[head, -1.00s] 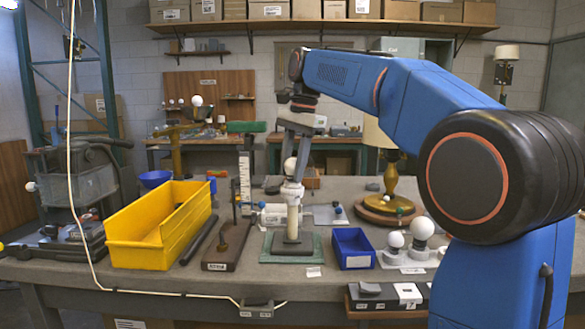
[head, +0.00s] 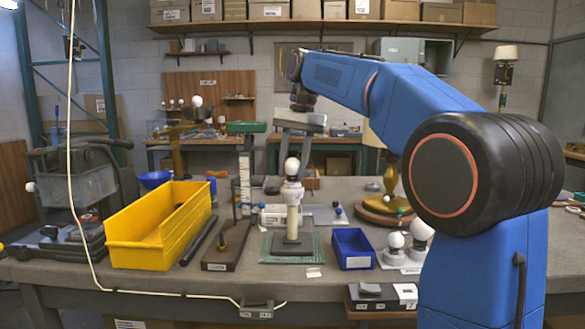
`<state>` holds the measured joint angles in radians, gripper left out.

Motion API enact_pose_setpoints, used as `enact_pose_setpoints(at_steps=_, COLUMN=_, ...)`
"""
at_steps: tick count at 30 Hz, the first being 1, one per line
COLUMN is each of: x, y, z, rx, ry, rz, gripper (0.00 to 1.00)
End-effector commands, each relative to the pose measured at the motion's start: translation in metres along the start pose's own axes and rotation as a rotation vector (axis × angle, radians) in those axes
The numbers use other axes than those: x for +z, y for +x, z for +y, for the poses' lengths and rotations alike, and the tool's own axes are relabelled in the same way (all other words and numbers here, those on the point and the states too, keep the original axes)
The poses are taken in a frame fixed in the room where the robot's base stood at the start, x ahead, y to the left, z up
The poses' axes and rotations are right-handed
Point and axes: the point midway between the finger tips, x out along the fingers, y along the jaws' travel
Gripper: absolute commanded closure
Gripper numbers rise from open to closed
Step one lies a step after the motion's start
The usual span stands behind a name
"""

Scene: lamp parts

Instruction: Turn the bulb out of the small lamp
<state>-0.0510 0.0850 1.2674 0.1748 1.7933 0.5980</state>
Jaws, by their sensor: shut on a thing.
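The small lamp (head: 292,216) stands upright on a dark base over a green mat, with a cream stem and a white socket. The white round bulb (head: 292,166) sits at the top of it, in line with the socket. My gripper (head: 292,175) comes down from above with one grey finger on each side of the bulb and is shut on it. Whether the bulb's thread is still in the socket cannot be seen.
A blue bin (head: 352,248) stands just right of the lamp, with white bulbs in holders (head: 395,243) beyond it. A yellow bin (head: 160,225) is at left. A dark wooden block (head: 228,245) lies between the yellow bin and the lamp.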

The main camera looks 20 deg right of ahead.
Motion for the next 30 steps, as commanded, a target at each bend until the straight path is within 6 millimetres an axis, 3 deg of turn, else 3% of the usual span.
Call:
enact_pose_setpoints(at_steps=6, x=-0.0003, y=-0.0003, z=-0.0007, rx=0.013, ry=-0.143, rz=-0.019, gripper=0.84)
enact_pose_setpoints(at_steps=17, x=-0.0002, y=-0.0004, z=-0.0005, rx=0.015, ry=-0.166, rz=-0.023, gripper=0.84)
enact_pose_setpoints(at_steps=30, x=-0.0001, y=-0.0008, z=-0.001, rx=0.057, ry=-0.584, rz=-0.083, gripper=0.84)
